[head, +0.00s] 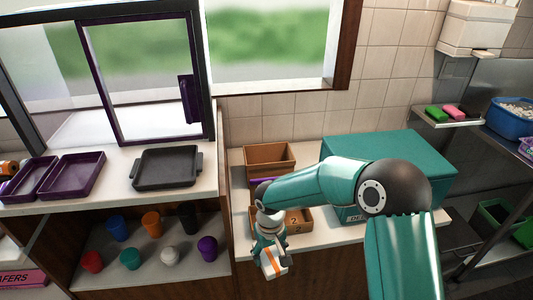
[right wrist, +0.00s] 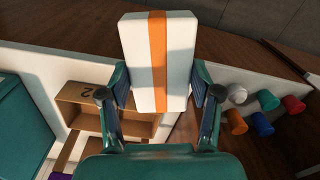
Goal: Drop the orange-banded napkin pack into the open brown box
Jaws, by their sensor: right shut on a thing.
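The orange-banded napkin pack (head: 273,263) is white with an orange stripe. It hangs in my right gripper (head: 270,245), in front of the counter edge. In the right wrist view the pack (right wrist: 158,60) sits between both fingers of the right gripper (right wrist: 160,95), which are shut on its sides. A brown open box (head: 270,158) stands at the back of the counter by the tiled wall. A second brown box (head: 297,222), marked 2, is nearer and partly hidden by my right arm; its open top also shows in the right wrist view (right wrist: 85,93). My left gripper is out of view.
A large teal box (head: 400,152) fills the counter's right side, behind my right arm. A dark tray (head: 165,168) and purple trays (head: 72,176) lie on the left counter. Several coloured cups (head: 152,222) stand on the shelf below.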

